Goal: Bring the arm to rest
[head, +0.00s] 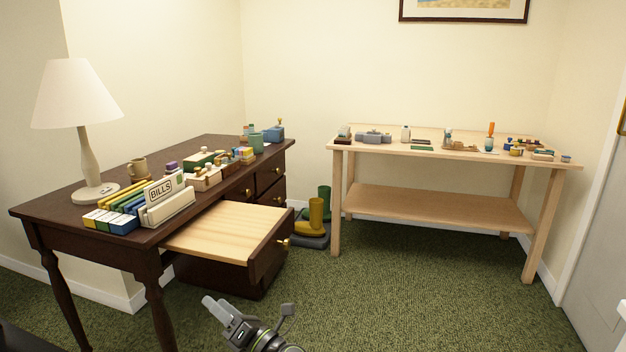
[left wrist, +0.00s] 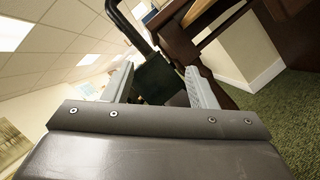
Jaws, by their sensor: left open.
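My left gripper (head: 222,308) shows at the bottom of the head view, low in front of the desk and over the green carpet. Its two fingers also show in the left wrist view (left wrist: 160,85), spread apart with nothing between them. The gripper touches nothing that I can see. My right gripper is not in the head view.
A dark wooden desk (head: 62,208) stands at left with its drawer (head: 228,236) pulled out. A lamp (head: 88,150) and a BILLS letter holder (head: 168,205) stand on it. A light workbench (head: 440,212) is at back right. Open carpet (head: 400,300) lies between.

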